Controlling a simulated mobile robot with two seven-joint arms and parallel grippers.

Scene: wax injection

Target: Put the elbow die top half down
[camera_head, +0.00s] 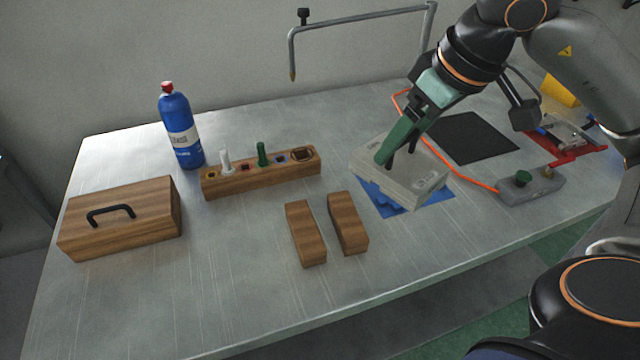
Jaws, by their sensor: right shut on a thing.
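A light grey slab, which I take for the elbow die top half (425,185), is at the right of the middle of the table. My right gripper (399,153) reaches down from the upper right and is shut on the slab's upper side. A blue mat or piece (384,201) shows under the slab and past its front edge. I cannot tell whether the slab touches what is below it. The slab's underside and the grip itself are partly hidden. My left gripper is not in view.
Two wooden blocks (305,234) (347,223) lie left of the slab. A wooden holder (262,181), a blue bottle (180,130) and a wooden box (121,219) stand farther left. A black mat (473,138), an orange cable (460,177) and a grey control box (532,188) lie right.

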